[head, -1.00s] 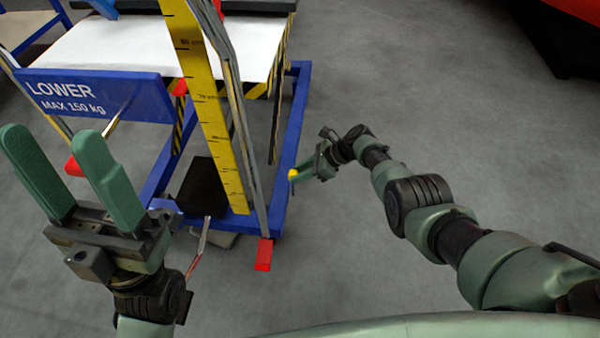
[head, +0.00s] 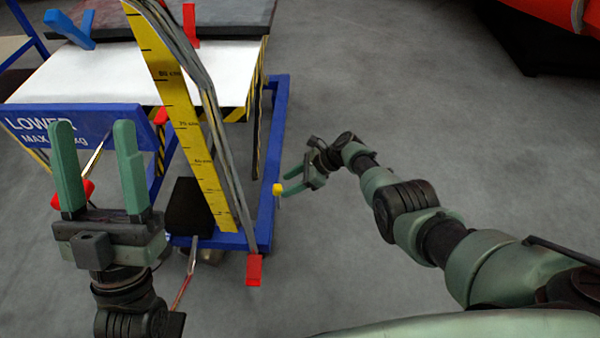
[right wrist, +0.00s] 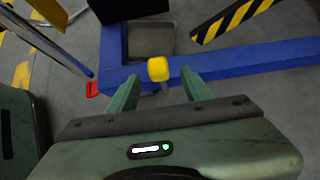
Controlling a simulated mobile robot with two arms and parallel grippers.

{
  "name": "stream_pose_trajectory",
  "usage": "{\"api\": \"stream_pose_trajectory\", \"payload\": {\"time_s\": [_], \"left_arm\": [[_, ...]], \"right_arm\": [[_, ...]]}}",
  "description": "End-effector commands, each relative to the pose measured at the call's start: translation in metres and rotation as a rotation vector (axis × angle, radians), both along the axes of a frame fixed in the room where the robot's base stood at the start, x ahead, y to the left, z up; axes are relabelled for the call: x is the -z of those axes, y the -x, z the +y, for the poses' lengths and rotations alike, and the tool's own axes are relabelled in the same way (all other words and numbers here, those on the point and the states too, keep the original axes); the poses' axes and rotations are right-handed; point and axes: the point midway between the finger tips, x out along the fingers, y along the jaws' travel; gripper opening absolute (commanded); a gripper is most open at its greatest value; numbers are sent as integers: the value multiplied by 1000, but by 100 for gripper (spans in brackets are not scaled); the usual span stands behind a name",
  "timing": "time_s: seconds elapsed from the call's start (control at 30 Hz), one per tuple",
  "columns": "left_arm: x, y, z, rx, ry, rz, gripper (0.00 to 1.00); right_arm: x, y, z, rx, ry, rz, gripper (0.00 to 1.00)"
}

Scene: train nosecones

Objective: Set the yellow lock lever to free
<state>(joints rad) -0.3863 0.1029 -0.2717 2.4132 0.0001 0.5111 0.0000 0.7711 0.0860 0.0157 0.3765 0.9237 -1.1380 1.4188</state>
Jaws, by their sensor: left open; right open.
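The yellow lock lever (head: 277,189) shows as a small yellow knob at the right side of the blue lift-table frame. In the right wrist view the yellow knob (right wrist: 158,69) stands in front of the blue beam, between and just beyond my fingertips. My right gripper (head: 290,186) is open, its fingers (right wrist: 158,85) on either side of the knob's line and not closed on it. My left gripper (head: 95,135) is open and empty, fingers pointing up, in front of the blue LOWER sign. The lever's stem is mostly hidden.
The blue frame (head: 268,150) carries a white table top (head: 90,75) with striped edges. A yellow ruler (head: 180,120) and grey rails stand in front. A blue sign (head: 25,120), a red pedal (head: 254,269) and a black block (head: 188,207) are near. Floor at right is clear.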

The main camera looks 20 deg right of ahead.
Motion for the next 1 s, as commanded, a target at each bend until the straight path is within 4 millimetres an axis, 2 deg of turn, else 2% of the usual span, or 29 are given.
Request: {"api": "stream_pose_trajectory", "payload": {"time_s": [0.2,0.4,0.6,0.7,0.83,1.0], "left_arm": [[33,-41,-6,-16,-84,277,58],[75,-67,-7,-29,-155,530,58],[114,-78,-4,-40,-211,736,58],[128,-79,-3,-43,-228,801,58],[138,-80,-2,-46,-240,847,58],[140,-80,-2,-46,-243,859,58]], "right_arm": [[-14,3,-11,1,1,-2,49],[-24,6,-21,0,0,0,49],[-32,8,-29,1,1,-2,49],[-34,9,-31,1,-1,-1,49],[-35,10,-33,1,-1,-1,49],[-35,10,-33,0,-1,-2,49]]}}
